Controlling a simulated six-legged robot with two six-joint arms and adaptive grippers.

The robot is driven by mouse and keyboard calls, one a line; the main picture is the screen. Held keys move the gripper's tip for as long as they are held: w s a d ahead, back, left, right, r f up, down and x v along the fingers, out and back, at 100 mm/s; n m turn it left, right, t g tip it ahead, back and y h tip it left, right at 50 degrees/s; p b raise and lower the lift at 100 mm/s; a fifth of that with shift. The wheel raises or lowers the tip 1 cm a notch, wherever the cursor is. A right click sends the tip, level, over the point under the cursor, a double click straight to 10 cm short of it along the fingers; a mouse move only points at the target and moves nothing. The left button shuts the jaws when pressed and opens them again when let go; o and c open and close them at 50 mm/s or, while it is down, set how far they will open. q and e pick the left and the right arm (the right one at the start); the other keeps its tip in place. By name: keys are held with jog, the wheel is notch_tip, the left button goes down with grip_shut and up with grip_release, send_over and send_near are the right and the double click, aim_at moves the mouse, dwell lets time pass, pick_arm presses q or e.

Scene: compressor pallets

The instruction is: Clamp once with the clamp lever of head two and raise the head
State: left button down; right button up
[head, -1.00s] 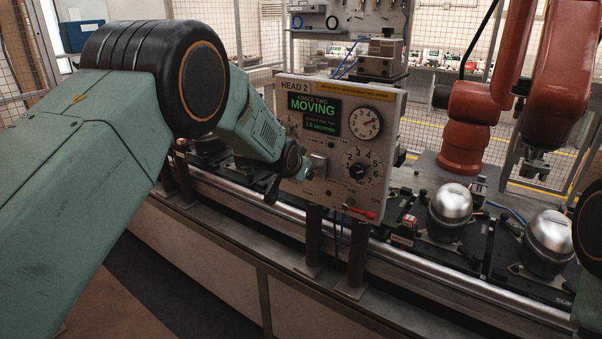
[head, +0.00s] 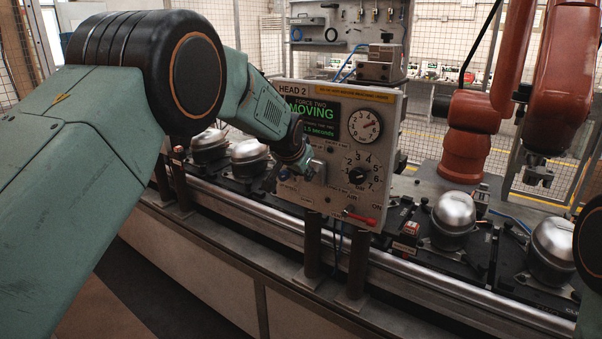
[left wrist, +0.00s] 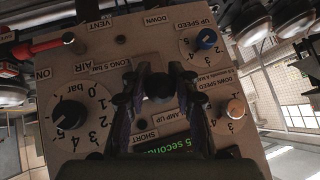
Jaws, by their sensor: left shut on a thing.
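The head two panel (head: 338,205) is a grey box with dials, switches and a green display reading FORCE TWO MOVING and a figure in seconds. My left gripper (head: 308,172) is at the panel's lower left face. In the left wrist view, which shows the panel upside down, my left gripper (left wrist: 160,90) is shut around the dark round end of the clamp lever (left wrist: 158,84), between the DOWN and CLAMP UP labels. The fingers hide most of the lever, so its tilt is unclear. My right gripper is out of view.
Silver domes (head: 453,213) sit on dark pallets along the conveyor rail (head: 420,273). An orange robot arm (head: 466,150) stands behind at the right. Two posts (head: 357,262) carry the panel.

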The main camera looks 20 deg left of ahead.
pick_arm(q)
jog(key=c, duration=1.5)
grip_release()
jog(key=shift+w+r, duration=0.1)
jog(key=shift+r, duration=0.15)
jog(key=o, duration=0.5)
jog(key=shift+s+r, duration=0.1)
jog(key=shift+s, duration=0.2)
jog(key=shift+w+f, duration=0.2)
jog(key=v, duration=1.2)
jog(key=shift+s+r, duration=0.1)
jog(key=shift+s, duration=0.1)
